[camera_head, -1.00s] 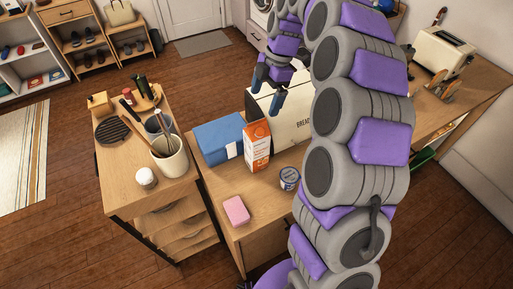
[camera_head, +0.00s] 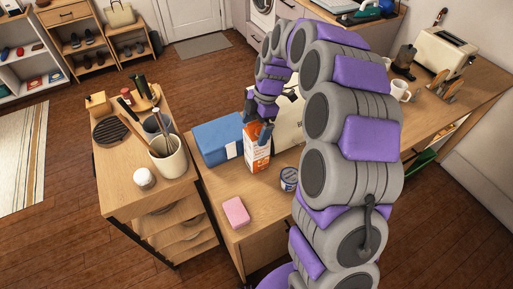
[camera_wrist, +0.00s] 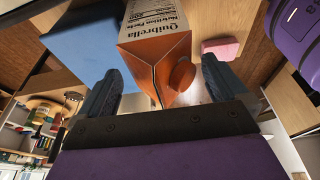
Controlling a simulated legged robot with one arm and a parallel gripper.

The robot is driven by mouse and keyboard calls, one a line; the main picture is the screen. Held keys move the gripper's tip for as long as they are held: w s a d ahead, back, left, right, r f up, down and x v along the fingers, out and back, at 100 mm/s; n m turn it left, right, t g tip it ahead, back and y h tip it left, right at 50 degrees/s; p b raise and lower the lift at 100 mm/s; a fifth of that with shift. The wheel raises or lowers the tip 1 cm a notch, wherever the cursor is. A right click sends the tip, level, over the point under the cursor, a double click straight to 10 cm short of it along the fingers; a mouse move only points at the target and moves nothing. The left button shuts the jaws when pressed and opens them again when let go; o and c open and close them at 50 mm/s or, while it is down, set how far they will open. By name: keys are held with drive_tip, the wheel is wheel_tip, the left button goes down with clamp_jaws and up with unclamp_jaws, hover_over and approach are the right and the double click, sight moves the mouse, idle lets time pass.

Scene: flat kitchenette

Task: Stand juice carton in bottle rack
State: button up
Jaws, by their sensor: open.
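The juice carton (camera_head: 257,156), orange and white, stands upright on the wooden counter, against the front of a blue box. My gripper (camera_head: 258,125) is at the carton's top. In the wrist view, the open fingers of my gripper (camera_wrist: 160,85) are on either side of the carton's orange gable top (camera_wrist: 155,62) and its round cap. The right finger is near the cap; a gap shows beside the left finger. I cannot make out a bottle rack for certain.
A blue box (camera_head: 217,141) touches or nearly touches the carton. A bread bin (camera_head: 289,122) is behind, a small can (camera_head: 289,178) to the right, a pink sponge (camera_head: 236,212) in front. A cart with a utensil crock (camera_head: 168,160) stands left.

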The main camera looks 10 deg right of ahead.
drive_tip(key=shift+c, duration=0.5)
clamp_jaws()
idle(0.5)
